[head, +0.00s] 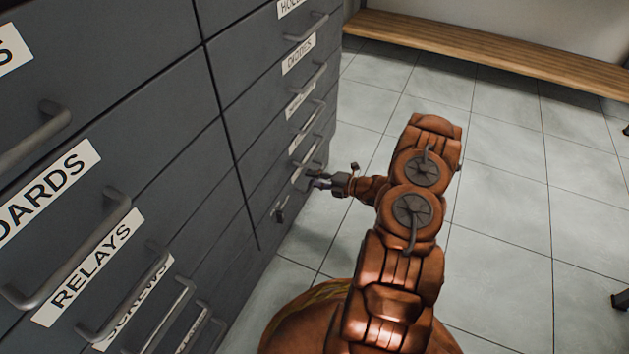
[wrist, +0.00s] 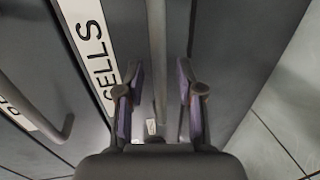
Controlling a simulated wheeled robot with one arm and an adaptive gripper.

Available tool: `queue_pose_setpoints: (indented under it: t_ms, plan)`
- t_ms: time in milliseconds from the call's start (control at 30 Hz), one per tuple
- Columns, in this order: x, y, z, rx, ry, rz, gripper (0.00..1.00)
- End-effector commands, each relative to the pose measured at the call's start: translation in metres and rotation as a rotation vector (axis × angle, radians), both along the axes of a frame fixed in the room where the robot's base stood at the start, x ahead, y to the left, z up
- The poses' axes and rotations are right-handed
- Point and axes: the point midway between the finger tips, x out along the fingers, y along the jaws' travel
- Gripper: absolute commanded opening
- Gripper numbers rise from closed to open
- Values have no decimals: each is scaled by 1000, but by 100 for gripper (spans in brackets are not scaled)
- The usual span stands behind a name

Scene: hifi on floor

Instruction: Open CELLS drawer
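The CELLS drawer is a dark grey front with a white label (wrist: 92,42) reading CELLS in the wrist view. Its grey bar handle (wrist: 157,55) runs down the middle of that view. My gripper (wrist: 160,98) is open, with its purple-padded fingers one on each side of the handle's line. I cannot tell how far the handle lies between the pads, and no contact shows. In the head view my gripper (head: 318,182) is at the low drawers of the right column. The CELLS label cannot be read there.
The grey cabinet (head: 150,95) fills the left, with more handled drawers, including RELAYS (head: 92,262). Another handle (wrist: 52,130) is left of the CELLS label in the wrist view. Tiled floor (head: 500,180) is open to the right. A wooden bench (head: 490,48) stands at the back.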

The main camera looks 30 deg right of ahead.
Motion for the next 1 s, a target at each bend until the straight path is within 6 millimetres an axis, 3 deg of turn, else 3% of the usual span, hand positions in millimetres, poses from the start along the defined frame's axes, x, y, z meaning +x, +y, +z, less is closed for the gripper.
queue_pose_setpoints:
  t_ms: [233,600,1000]
  plan:
    - [1,0,0,1,1,0,37]
    - [0,0,0,1,1,0,0]
    - [0,0,0,1,1,0,0]
